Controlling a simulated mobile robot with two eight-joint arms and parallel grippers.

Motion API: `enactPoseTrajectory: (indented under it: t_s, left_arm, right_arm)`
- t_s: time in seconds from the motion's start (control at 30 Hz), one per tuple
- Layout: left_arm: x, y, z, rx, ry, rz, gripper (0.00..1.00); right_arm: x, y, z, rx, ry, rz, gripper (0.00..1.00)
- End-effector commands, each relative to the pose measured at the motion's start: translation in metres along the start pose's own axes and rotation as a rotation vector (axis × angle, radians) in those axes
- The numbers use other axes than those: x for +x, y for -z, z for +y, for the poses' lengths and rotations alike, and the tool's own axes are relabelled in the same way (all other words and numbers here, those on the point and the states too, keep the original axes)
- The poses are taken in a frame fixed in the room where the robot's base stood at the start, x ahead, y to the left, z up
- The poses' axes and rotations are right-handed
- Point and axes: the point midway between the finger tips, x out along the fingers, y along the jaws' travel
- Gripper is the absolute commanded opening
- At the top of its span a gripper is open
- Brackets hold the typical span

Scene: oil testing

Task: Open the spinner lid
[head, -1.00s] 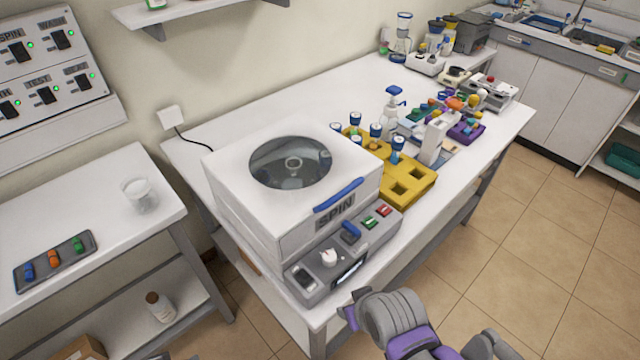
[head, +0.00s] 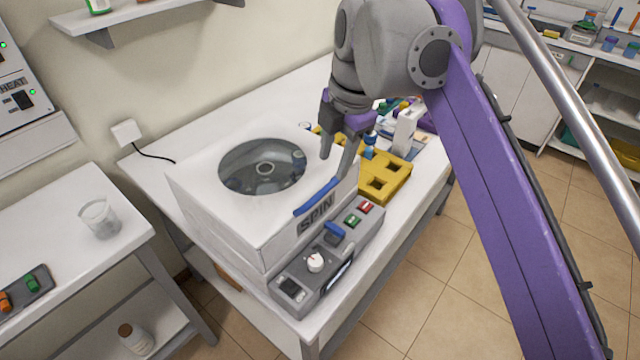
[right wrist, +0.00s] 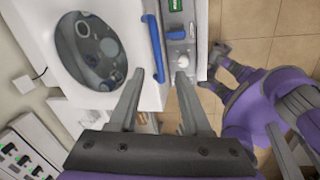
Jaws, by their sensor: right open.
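The spinner (head: 230,205) is a white box on the table with a round dark window in its top. Its lid is shut, and a blue bar handle (head: 312,200) runs along the lid's front edge, above the SPIN label. My right gripper (head: 335,166) is open and empty, fingers pointing down near the handle's right end. In the right wrist view, the handle (right wrist: 151,45) reaches down to between the two fingertips (right wrist: 160,76); I cannot tell whether they touch it. Grey parts of my other arm seem to show at that view's right, too unclear to read.
A grey control panel (head: 315,265) with a knob and coloured buttons juts out below the lid. A yellow rack (head: 385,180) stands just right of the spinner. A side table with a glass beaker (head: 100,218) is at left. A wall shelf hangs above.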

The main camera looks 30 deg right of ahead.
Motion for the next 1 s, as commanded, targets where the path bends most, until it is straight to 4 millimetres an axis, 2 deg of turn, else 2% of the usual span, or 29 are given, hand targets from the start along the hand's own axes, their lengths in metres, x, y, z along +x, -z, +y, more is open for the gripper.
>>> enactPoseTrajectory:
  t_s: [0.17, 0.33, 0.8, 1.0]
  left_arm:
    - [0.005, -0.003, 0.000, 0.000, 0.000, -0.002, 0.50]
    - [0.006, -0.005, 0.000, 0.000, 0.000, -0.003, 0.50]
    - [0.020, -0.014, 0.000, 0.000, 0.000, -0.008, 0.50]
    - [0.021, -0.015, 0.000, 0.000, 0.000, -0.009, 0.50]
  right_arm:
    - [-0.021, -0.007, 0.005, -0.204, 0.021, 0.022, 0.48]
    - [-0.019, -0.008, 0.004, -0.257, 0.025, 0.028, 0.48]
    - [0.063, -0.005, 0.002, -0.255, 0.024, 0.027, 0.48]
    - [0.080, -0.005, 0.002, -0.254, 0.024, 0.027, 0.48]
